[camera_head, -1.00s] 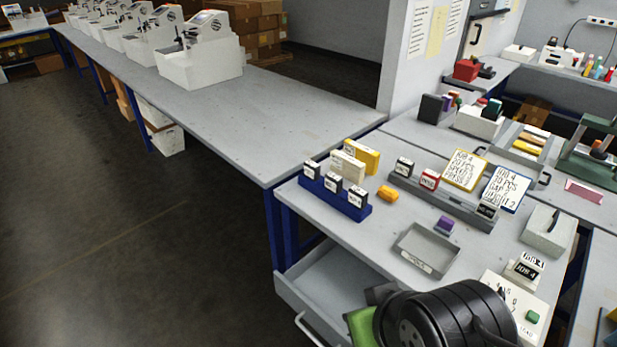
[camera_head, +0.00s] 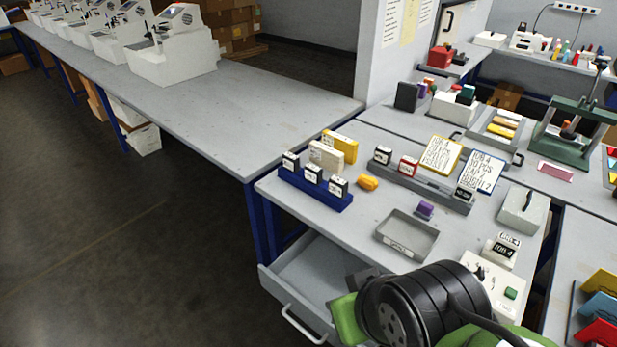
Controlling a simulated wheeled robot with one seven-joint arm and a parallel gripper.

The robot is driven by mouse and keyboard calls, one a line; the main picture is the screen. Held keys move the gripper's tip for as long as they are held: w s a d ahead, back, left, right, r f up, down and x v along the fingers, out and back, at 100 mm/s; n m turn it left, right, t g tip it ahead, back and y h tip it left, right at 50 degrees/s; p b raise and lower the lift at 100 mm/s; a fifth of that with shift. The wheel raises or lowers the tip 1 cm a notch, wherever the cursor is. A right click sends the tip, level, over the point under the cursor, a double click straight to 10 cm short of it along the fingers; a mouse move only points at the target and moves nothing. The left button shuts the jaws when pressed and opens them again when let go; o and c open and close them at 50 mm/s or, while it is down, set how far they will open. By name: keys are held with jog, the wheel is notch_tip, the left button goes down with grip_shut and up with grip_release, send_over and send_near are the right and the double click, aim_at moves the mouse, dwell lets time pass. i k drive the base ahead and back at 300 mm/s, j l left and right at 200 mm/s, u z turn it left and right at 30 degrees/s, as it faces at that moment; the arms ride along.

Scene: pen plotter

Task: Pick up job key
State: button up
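Several small black blocks with white labels, which look like job keys, stand in a blue rack (camera_head: 318,193) at the table's left; one front block is the middle key (camera_head: 313,174). A similar black-and-white block (camera_head: 383,155) and a red-and-white block (camera_head: 408,166) stand on a long grey rail (camera_head: 425,184). Another dark block (camera_head: 464,194) is at the rail's right end. Which one is the job key I cannot tell. My gripper (camera_head: 348,312), with green and dark parts, is low at the table's front edge, apart from the blocks. My black arm link hides most of it.
A shallow grey tray (camera_head: 378,236) lies mid-table, with a purple block (camera_head: 425,210) behind it. A white box with a green button (camera_head: 511,293) and a JOB 4 display (camera_head: 502,250) stand right. An open drawer (camera_head: 312,268) juts out below.

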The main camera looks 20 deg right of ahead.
aim_at(338, 187)
jog(key=i+j+z, duration=0.5)
jog(key=j, duration=0.15)
jog(key=i+j+z, duration=0.1)
jog(key=j+z, duration=0.15)
jog(key=j, duration=0.15)
jog(key=i+j+z, duration=0.1)
jog(key=j+z, duration=0.15)
jog(key=j, duration=0.15)
jog(key=i+j+z, duration=0.1)
jog(key=j+z, duration=0.15)
jog(key=j, duration=0.2)
jog(key=j+z, duration=0.25)
jog(key=j, duration=0.2)
jog(key=i+j+z, duration=0.75)
jog(key=j, duration=0.3)
jog(key=i+l, duration=0.05)
jog(key=i, duration=0.05)
